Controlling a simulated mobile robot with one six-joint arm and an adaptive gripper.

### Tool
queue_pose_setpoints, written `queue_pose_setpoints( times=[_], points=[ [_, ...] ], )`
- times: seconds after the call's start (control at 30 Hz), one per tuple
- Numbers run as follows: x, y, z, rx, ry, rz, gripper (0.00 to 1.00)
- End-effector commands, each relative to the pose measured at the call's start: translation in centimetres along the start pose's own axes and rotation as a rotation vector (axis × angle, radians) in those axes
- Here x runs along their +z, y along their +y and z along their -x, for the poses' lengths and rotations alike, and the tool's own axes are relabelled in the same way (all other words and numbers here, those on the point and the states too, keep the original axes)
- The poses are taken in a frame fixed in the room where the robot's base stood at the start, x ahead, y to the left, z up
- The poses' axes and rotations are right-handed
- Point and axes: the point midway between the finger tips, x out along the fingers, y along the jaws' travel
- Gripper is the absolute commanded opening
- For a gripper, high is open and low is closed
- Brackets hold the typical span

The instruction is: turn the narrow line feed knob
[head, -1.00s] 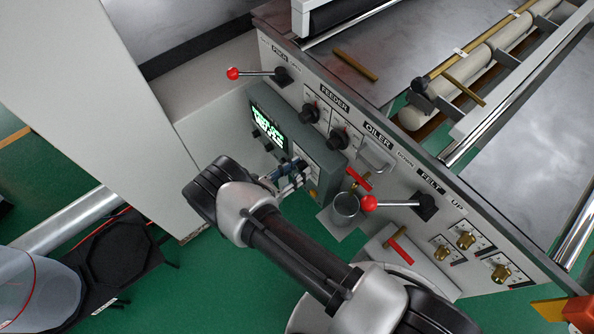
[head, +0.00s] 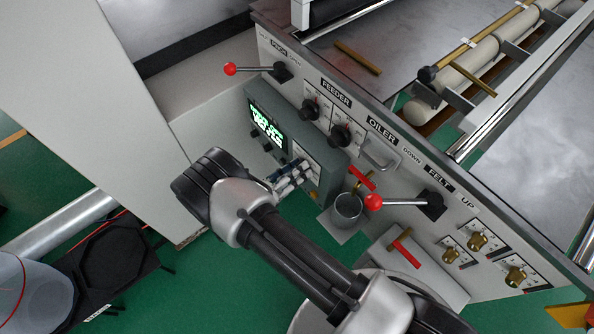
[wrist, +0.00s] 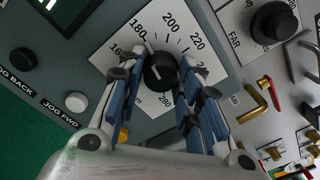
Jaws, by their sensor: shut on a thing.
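The knob (wrist: 160,72) is round and black, with a white pointer line. It sits at the middle of a white dial plate (wrist: 128,48) marked with numbers from about 160 to 280, and its pointer is toward 180. My gripper (wrist: 157,77) has its blue-padded fingers on either side of the knob and is shut on it. In the head view, my gripper (head: 292,178) is against the right part of the grey-green control box (head: 330,165). The fingers hide the knob there.
The box also has a green-lit display (head: 267,128) and jog buttons (wrist: 76,102). Feeder knobs (head: 340,134), a red-balled felt lever (head: 374,202) and a metal cup (head: 347,208) are close on the right. A red-balled pinch lever (head: 231,69) juts out above.

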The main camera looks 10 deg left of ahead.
Motion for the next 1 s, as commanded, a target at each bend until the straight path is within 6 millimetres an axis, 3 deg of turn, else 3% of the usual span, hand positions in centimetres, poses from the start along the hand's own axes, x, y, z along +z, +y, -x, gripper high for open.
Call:
queue_pose_setpoints(
  times=[0.47,0.5,0.8,1.0],
  points=[
    [-0.12,-0.02,0.0,0.0,0.002,0.016,0.08],
    [-0.12,-0.02,0.0,0.0,0.002,0.016,0.34],
    [-0.05,-0.01,0.0,0.0,0.001,0.015,0.53],
    [-0.02,0.0,0.0,0.0,0.001,0.014,0.53]
  ],
)
